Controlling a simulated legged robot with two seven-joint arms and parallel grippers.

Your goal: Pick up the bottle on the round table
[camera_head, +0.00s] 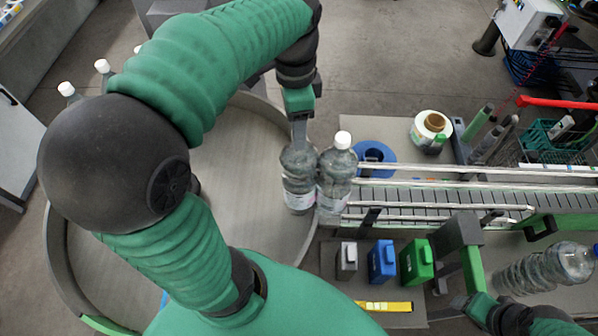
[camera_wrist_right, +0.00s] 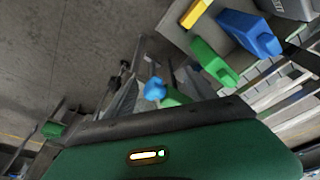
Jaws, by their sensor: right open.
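The round table (camera_head: 245,165) is a grey disc with a raised rim, partly hidden by my left arm. A clear bottle (camera_head: 298,190) stands upright at its right edge, by the conveyor mouth. My left gripper (camera_head: 299,142) reaches down over this bottle's top and hides its cap; I cannot tell whether the jaws grip it. A second clear bottle (camera_head: 335,180) with a white cap stands right beside it. Several more white-capped bottles (camera_head: 102,67) show behind my left arm. My right gripper (camera_head: 468,300) is open at the lower right, away from the round table.
A slatted conveyor (camera_head: 440,198) with rails runs right. Grey, blue (camera_head: 381,262) and green (camera_head: 416,263) containers stand before it; the blue (camera_wrist_right: 250,34) and green (camera_wrist_right: 213,62) ones show in the wrist view. A label reel (camera_head: 432,128) sits behind. A clear bottle (camera_head: 535,270) lies at right.

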